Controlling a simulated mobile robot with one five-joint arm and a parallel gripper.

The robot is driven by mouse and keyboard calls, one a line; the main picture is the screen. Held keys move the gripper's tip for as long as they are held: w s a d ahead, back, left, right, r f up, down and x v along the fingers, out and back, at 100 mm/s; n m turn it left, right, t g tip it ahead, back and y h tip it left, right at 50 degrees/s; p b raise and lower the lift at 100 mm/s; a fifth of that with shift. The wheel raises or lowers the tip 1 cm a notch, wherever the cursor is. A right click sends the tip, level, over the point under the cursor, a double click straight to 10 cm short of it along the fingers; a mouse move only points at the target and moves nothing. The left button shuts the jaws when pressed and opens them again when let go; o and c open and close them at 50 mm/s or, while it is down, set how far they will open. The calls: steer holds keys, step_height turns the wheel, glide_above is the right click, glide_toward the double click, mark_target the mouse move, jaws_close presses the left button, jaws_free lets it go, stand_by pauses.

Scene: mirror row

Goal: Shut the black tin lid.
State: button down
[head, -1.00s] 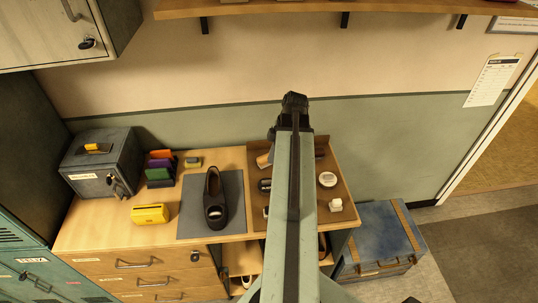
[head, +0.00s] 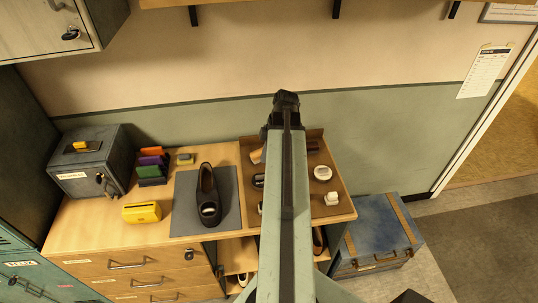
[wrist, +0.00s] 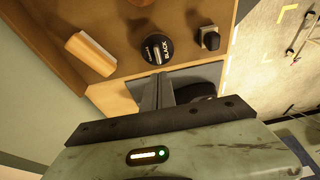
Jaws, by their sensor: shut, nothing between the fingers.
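The black tin (wrist: 157,49) is a round dark tin marked BLACK, on the brown tray (wrist: 128,12) in the wrist view. In the head view it (head: 258,181) is partly hidden by my arm. I cannot tell how its lid sits. My gripper (wrist: 164,80) is shut and empty; in the wrist view its fingers show just below the tin, apart from it in the picture. In the head view my arm's dark end (head: 286,104) shows over the back of the tray, its fingertips not clear.
A brush (wrist: 90,53) and a small dark-and-pale item (wrist: 210,39) flank the tin.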

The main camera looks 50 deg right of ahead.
mark_target(261, 176)
steer(key=b+x, duration=0.4)
steer(key=x, duration=0.1)
steer(key=s+b+x, duration=0.1)
steer(key=b+x, duration=0.1)
steer(key=x, duration=0.1)
steer(key=shift+d+f, duration=0.2)
steer(key=shift+d, duration=0.2)
steer(key=shift+w+r, duration=0.1)
steer(key=shift+f+b, duration=0.4)
steer(key=shift+b, duration=0.05)
steer(key=shift+s+a+f+b, duration=0.15)
steer(key=shift+s+a+b, duration=0.1)
steer(key=shift+s+b, duration=0.1)
steer(key=shift+s+r, duration=0.15)
steer(key=shift+r, duration=0.05)
steer(key=shift+f, duration=0.1)
